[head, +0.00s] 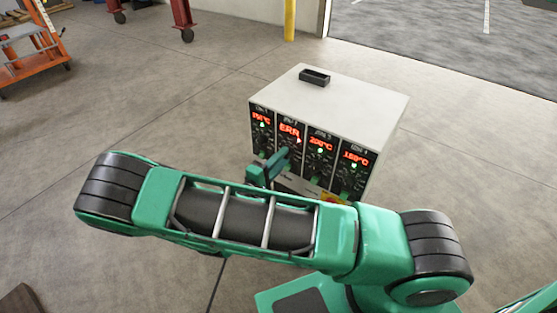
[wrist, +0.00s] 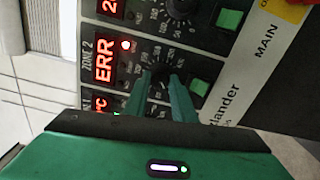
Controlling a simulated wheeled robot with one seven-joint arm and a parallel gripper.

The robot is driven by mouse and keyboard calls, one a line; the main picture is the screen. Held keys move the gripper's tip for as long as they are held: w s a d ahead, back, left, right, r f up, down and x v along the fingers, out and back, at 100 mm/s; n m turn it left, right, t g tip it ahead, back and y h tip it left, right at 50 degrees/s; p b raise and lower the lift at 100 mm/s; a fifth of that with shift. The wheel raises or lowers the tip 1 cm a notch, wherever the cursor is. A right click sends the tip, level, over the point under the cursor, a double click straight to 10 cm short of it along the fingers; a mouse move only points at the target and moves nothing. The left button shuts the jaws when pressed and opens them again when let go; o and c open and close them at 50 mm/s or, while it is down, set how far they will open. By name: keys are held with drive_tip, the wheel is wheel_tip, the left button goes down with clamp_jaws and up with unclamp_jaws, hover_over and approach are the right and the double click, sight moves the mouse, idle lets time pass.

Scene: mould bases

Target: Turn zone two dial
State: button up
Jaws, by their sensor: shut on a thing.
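The white controller box (head: 345,100) stands beyond my arm, its black front showing several zone panels. The zone two panel shows a red ERR display (wrist: 103,60), also visible in the head view (head: 290,129), with a lit red lamp (wrist: 125,45) next to it. The zone two dial (wrist: 160,82) is a dark knob within a printed scale, partly hidden by my fingers. My gripper (wrist: 162,84) is shut on it, one green finger on each side. In the head view my gripper (head: 275,165) reaches the front of the box; its fingertips are hard to make out there.
Neighbouring panels show red temperature readouts (head: 320,143) and green lamps. Green switches (wrist: 199,87) sit near the dials. A black tray (head: 314,77) lies on the box top.

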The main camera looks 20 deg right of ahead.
drive_tip(key=shift+f, duration=0.1)
drive_tip(key=o, duration=1.1)
drive_tip(key=shift+c, duration=0.2)
drive_tip(key=v, duration=1)
drive_tip(key=shift+s+a, duration=0.15)
drive_tip(key=shift+a, duration=0.2)
